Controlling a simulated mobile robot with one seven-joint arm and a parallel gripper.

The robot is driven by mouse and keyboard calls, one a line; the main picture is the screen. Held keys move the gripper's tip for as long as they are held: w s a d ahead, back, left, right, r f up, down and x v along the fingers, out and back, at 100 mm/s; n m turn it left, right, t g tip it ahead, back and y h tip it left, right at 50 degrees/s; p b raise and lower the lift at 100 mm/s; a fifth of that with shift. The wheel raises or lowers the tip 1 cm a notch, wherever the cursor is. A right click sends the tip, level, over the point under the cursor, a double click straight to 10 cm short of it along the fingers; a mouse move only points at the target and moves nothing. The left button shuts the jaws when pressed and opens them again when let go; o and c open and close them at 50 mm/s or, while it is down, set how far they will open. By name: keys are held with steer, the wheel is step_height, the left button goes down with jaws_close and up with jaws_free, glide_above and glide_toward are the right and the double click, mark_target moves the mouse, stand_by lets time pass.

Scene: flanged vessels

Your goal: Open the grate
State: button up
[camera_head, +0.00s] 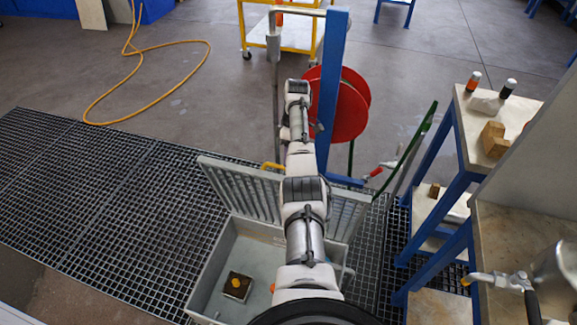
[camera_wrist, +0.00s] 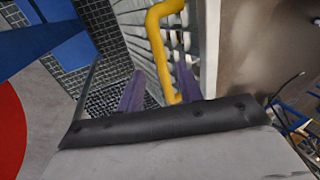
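The grate (camera_head: 235,190) is a grey slatted lid, raised and tilted up on the far side of an open grey box (camera_head: 208,262). Its yellow handle (camera_head: 272,166) shows at the top edge, partly behind my arm. In the wrist view the yellow handle (camera_wrist: 157,45) is a bent bar in front of the grey slats (camera_wrist: 137,35). My gripper (camera_wrist: 160,82) has two purplish fingers spread apart, with the lower end of the handle between them, closer to the right finger. I cannot tell whether they touch. My arm hides the gripper in the head view.
A small dark block with a yellow top (camera_head: 237,286) lies in the box. A blue post (camera_head: 330,85) and red reel (camera_head: 349,105) stand just beyond my arm. A blue-legged bench (camera_head: 440,170) is at right. Floor grating (camera_head: 110,200) at left is clear.

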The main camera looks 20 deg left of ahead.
steer(key=v, duration=0.9)
steer(key=shift+r, duration=0.35)
